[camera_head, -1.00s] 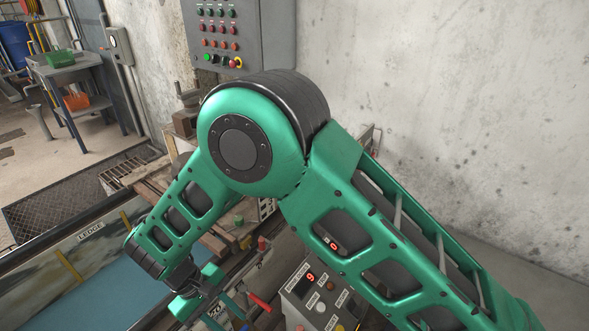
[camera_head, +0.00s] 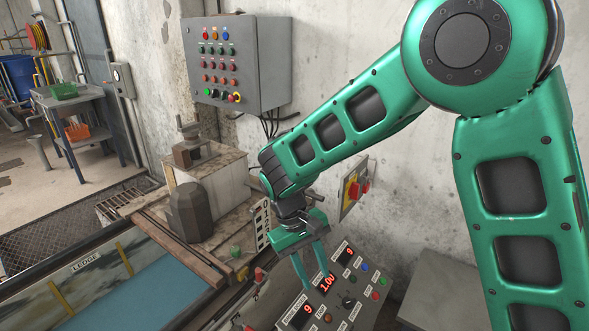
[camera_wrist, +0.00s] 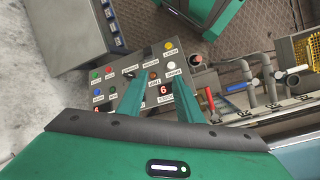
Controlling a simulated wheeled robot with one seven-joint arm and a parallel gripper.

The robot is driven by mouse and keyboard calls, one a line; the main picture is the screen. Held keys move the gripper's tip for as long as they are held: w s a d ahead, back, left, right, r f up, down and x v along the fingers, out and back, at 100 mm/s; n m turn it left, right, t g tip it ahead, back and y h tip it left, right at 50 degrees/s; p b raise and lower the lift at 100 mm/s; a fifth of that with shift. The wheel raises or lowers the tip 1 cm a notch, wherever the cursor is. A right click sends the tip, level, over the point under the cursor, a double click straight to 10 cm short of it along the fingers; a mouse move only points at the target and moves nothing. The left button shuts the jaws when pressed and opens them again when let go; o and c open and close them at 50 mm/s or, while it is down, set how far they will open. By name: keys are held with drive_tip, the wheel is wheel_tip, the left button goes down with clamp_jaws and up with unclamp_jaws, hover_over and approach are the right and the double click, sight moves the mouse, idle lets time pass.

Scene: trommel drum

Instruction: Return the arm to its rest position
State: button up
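My green arm fills the right half of the head view, with its elbow high at the upper right and its forearm reaching down to the left. My gripper (camera_head: 313,276) hangs at the end of the forearm, fingers pointing down over the sloped control console (camera_head: 337,312). The two fingers stand apart with nothing between them. In the wrist view my gripper (camera_wrist: 158,84) is also spread and empty, with the console (camera_wrist: 148,72) behind it. I cannot tell the exact gap between fingertips and console.
A grey button cabinet (camera_head: 270,65) hangs on the concrete wall. A yellow switch plate with a red knob (camera_head: 354,189) is close beside the forearm. A dark faceted block (camera_head: 190,213), a blue trough (camera_head: 120,298) marked LEDGE, and red-handled valves lie left of the gripper.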

drive_tip(key=s+d+r+m+y, duration=0.15)
drive_tip(key=d+r, duration=0.25)
drive_tip(key=d, duration=0.5)
drive_tip(key=s+d+r+m, duration=0.2)
drive_tip(key=d+r+m, duration=0.1)
drive_tip(key=d, duration=0.5)
drive_tip(key=s+d+r+m, duration=0.2)
drive_tip(key=d+r, duration=0.2)
drive_tip(key=d, duration=0.5)
drive_tip(key=s+d+m+y, duration=0.1)
drive_tip(key=s+d+m, duration=0.1)
drive_tip(key=s+d, duration=0.3)
drive_tip(key=s+d+r+m+t+y, duration=0.1)
drive_tip(key=s+d+m, duration=0.2)
drive_tip(key=s, duration=0.7)
drive_tip(key=shift+s+d, duration=0.3)
drive_tip(key=shift+d, duration=0.75)
